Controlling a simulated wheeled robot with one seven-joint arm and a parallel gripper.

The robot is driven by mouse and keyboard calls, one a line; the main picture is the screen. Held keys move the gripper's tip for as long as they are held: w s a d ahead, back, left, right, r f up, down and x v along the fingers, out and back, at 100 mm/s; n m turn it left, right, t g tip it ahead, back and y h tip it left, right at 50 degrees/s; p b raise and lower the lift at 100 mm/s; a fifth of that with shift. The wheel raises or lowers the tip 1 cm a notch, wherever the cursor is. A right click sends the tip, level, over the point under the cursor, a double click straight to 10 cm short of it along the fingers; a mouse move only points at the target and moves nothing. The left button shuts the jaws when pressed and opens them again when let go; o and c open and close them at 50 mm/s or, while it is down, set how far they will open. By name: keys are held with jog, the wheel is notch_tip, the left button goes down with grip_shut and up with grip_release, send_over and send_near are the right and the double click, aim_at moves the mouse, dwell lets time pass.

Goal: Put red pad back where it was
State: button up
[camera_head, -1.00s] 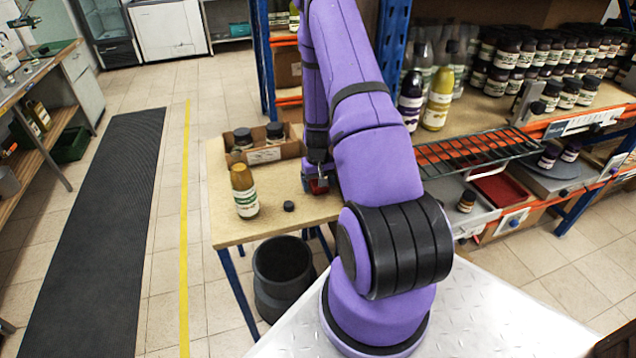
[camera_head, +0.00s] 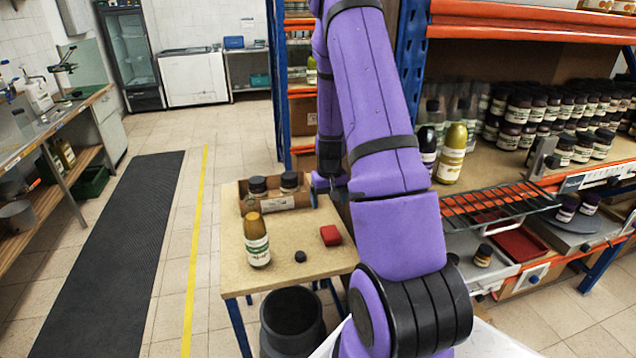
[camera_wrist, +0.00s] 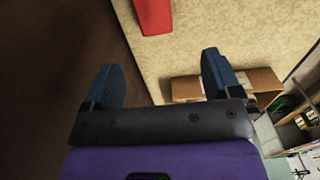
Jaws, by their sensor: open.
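The red pad (camera_head: 330,235) lies on the small wooden table (camera_head: 235,280), right of the black cap. It also shows at the top of the wrist view (camera_wrist: 153,14), beyond the fingertips and apart from them. My gripper (camera_wrist: 160,78) is open and empty above the table, with its two blue fingers spread wide. In the head view my gripper (camera_head: 328,188) is small and partly hidden by my purple arm, just behind the red pad and near the cardboard box.
On the table stand a mustard-yellow bottle (camera_head: 257,240), a black cap (camera_head: 300,257) and an open cardboard box (camera_head: 285,202) with dark-lidded jars. A black bin (camera_head: 290,318) is below. At right are a wire rack (camera_head: 495,212), a red tray (camera_head: 518,244) and crowded jar shelves.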

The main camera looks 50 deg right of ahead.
jog(key=a+r+n+t, duration=0.1)
jog(key=a+r+n, duration=0.1)
jog(key=a+r, duration=0.8)
jog(key=a+r+n+t, duration=0.1)
jog(key=a+r, duration=0.6)
jog(key=r, duration=0.6)
jog(key=s+a+r+n+t, duration=0.1)
jog(key=s+a+r, duration=0.5)
jog(key=s, duration=0.3)
jog(key=s+a+r+n+t, duration=0.2)
jog(key=s+a+r, duration=0.4)
jog(key=s, duration=0.4)
jog(key=shift+a, duration=0.55)
jog(key=shift+c, duration=0.4)
